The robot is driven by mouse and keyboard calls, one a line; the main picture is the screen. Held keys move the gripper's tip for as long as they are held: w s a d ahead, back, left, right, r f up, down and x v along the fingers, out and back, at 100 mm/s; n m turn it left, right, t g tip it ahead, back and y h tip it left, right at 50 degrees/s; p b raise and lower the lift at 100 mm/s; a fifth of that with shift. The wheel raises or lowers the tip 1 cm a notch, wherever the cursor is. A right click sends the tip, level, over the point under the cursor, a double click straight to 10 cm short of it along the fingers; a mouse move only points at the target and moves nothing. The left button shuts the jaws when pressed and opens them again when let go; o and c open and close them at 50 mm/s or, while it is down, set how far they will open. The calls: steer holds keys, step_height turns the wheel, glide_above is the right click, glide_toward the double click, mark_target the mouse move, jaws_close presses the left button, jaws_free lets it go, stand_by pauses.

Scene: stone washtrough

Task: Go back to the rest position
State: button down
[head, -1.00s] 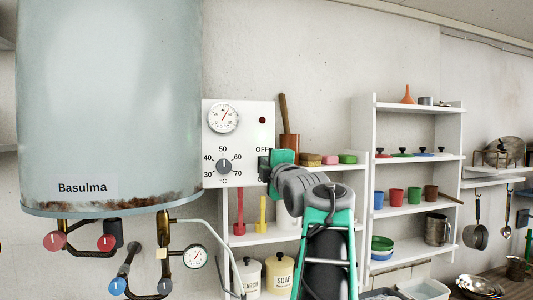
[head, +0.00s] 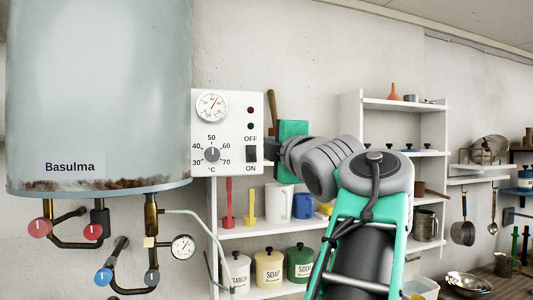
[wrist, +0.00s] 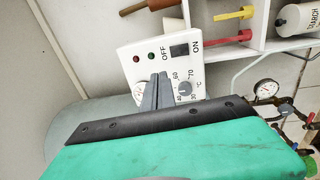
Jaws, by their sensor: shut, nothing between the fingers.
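My gripper (head: 271,151) is just right of the white control box (head: 227,105) in the head view, with its green body beside the box's edge. In the wrist view its grey fingers (wrist: 157,92) are together and empty, in front of the box (wrist: 128,53). I cannot tell the exact gap, but no contact shows. The box carries a round gauge, a temperature knob (head: 212,154), a rocker switch (head: 251,153) marked OFF and ON, and two small lamps. My arm stretches forward from the lower right.
A large boiler (head: 98,90) hangs at left, with valves and pipes (head: 105,235) below. White shelves (head: 402,105) with cups, jars and tools stand behind and right of my arm. Pans hang farther right. The upper wall area is clear.

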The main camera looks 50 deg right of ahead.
steer(key=shift+w+d+f, duration=0.25)
steer(key=shift+w+d, duration=0.05)
steer(key=shift+d, duration=0.2)
steer(key=shift+a, duration=0.1)
steer(key=w+a+f+m+g+y, duration=0.25)
steer(key=w+a+f, duration=0.2)
steer(key=f, duration=0.45)
steer(key=w+a+f+m+g+y, duration=0.1)
steer(key=w+a+f+m+y, duration=0.15)
steer(key=a+f, duration=0.45)
steer(key=w+a+f+m+g+y, duration=0.1)
steer(key=w+a+f+m+g, duration=0.2)
steer(key=f, duration=0.8)
steer(key=s+a+f+m+g+y, duration=0.1)
steer(key=s+a+f, duration=0.1)
steer(key=a+f, duration=0.6)
steer(key=s+a+f+m+g+y, duration=0.15)
steer(key=a+f, duration=0.35)
steer(key=f, duration=0.5)
steer(key=s+a+f+m+g, duration=0.1)
steer(key=s+a+f+g, duration=0.3)
steer(key=s+f, duration=0.6)
step_height(320, 180, down, 2)
steer(key=a, duration=0.2)
steer(key=shift+s+a+f+m+g+y, duration=0.2)
steer(key=shift+a+m+g+y, duration=0.1)
steer(key=shift+a+m+y, duration=0.1)
